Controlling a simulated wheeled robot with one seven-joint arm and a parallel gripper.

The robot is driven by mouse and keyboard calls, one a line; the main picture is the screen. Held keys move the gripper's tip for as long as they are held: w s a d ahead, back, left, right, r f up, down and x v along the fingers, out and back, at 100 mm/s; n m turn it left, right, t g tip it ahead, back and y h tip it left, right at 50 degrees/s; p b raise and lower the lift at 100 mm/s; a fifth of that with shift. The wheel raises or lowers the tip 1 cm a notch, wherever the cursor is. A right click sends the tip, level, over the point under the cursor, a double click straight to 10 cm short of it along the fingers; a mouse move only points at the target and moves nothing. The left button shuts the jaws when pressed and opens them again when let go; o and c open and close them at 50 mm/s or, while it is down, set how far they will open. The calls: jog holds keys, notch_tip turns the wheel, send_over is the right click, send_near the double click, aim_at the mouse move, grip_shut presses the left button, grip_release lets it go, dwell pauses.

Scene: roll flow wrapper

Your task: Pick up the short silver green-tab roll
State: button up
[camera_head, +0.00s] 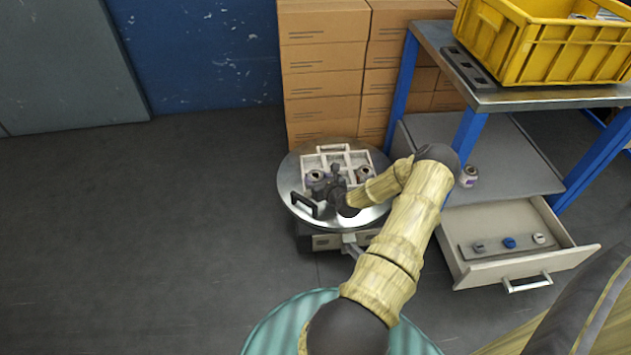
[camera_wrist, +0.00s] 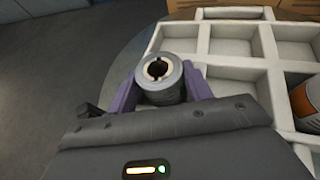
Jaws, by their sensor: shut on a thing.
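My gripper (camera_wrist: 158,92) is shut on a short silver-grey roll (camera_wrist: 166,86) with a cream-rimmed hollow core. Its purple fingers press on both sides of the roll. The roll's end faces the wrist camera. No green tab shows on the part I can see. In the head view my gripper (camera_head: 330,186) is over the front left of the white compartment tray (camera_head: 333,149), and a roll end (camera_head: 315,175) shows beside it. I cannot tell whether the held roll is clear of the tray. The tray also shows in the wrist view (camera_wrist: 232,72).
Another roll with an orange label (camera_wrist: 306,104) sits in a right compartment. A workbench (camera_head: 520,97) with a yellow crate (camera_head: 545,52) and open drawer (camera_head: 515,268) stands right. Cartons (camera_head: 322,60) are behind.

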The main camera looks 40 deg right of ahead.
aim_at(318, 178)
notch_tip(318, 178, up, 10)
jog(key=p, duration=0.5)
jog(key=shift+p, duration=0.4)
